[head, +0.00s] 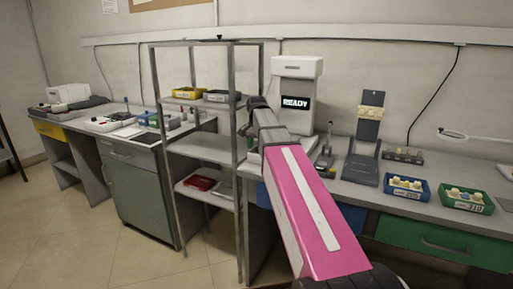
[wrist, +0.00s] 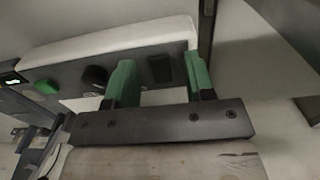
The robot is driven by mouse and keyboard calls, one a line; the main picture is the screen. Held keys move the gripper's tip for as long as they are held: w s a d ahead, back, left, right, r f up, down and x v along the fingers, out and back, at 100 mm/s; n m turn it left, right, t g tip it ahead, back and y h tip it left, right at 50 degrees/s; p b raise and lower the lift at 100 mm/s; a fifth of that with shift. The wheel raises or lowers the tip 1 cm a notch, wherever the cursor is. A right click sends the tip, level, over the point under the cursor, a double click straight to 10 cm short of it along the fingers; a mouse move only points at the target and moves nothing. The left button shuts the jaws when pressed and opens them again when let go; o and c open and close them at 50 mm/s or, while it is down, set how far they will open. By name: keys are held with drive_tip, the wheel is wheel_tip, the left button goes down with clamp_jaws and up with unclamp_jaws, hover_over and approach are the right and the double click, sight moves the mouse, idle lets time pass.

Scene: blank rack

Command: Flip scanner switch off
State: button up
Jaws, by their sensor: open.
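The scanner (head: 297,68) is a white upright machine on the right-hand bench, with a lit screen (head: 296,103) reading READY. In the wrist view a dark control panel (wrist: 66,76) under a white housing carries a green button (wrist: 45,86), a dark knob (wrist: 95,76) and a dark switch-like part (wrist: 160,69). My gripper (wrist: 160,82) has two green fingers, apart and empty. The switch-like part appears between them in the picture; contact and switch position cannot be told. In the head view my arm hides the gripper and the scanner's lower left.
Right of the scanner are a dark stand (head: 362,160), a blue tray (head: 407,192) and a green tray (head: 466,203). The floor at left is clear.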

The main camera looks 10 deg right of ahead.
drive_tip(key=shift+f, duration=0.35)
clamp_jaws()
drive_tip(key=shift+w+d+r+g+y, duration=0.1)
drive_tip(key=shift+w+d+g+y, duration=0.1)
drive_tip(key=shift+w+g+y, duration=0.25)
drive_tip(key=shift+s+r+g+y, duration=0.1)
drive_tip(key=shift+g+y, duration=0.55)
drive_tip(key=shift+g, duration=0.4)
unclamp_jaws()
